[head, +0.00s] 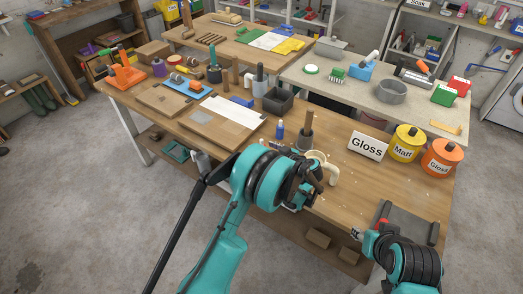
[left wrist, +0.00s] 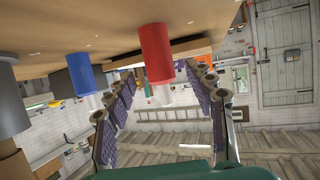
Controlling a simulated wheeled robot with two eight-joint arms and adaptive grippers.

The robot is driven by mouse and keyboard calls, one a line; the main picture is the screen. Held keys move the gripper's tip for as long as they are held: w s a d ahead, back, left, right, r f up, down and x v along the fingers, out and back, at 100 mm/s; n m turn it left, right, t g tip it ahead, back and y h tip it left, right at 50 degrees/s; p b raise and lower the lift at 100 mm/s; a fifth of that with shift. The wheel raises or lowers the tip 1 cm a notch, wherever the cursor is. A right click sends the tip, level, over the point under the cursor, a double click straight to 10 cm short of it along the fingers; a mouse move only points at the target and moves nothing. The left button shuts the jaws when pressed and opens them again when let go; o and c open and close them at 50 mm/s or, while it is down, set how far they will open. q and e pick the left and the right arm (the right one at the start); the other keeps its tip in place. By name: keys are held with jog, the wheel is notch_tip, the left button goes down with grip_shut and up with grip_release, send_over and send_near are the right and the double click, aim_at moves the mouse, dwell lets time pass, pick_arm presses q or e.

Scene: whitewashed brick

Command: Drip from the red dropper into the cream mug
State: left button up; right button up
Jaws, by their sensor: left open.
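The red dropper (left wrist: 155,52) stands between the spread fingers of my open left gripper (left wrist: 167,95) in the left wrist view. Its pale tip points away from the tabletop, and a gap shows to each finger. My left gripper (head: 311,178) hides it in the head view. The cream mug (head: 329,170) is partly visible just beyond and right of that gripper, near the table's front edge. Its lower part is hidden.
A blue dropper (head: 280,130) stands close by and also shows in the left wrist view (left wrist: 80,74). A Gloss sign (head: 367,145) and yellow (head: 406,143) and orange (head: 441,157) tins are to the right.

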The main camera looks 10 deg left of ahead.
pick_arm(q)
jog(key=b+x, duration=0.2)
jog(key=x, duration=0.5)
jog(key=shift+a+r, duration=0.15)
jog(key=shift+r, duration=0.15)
grip_shut()
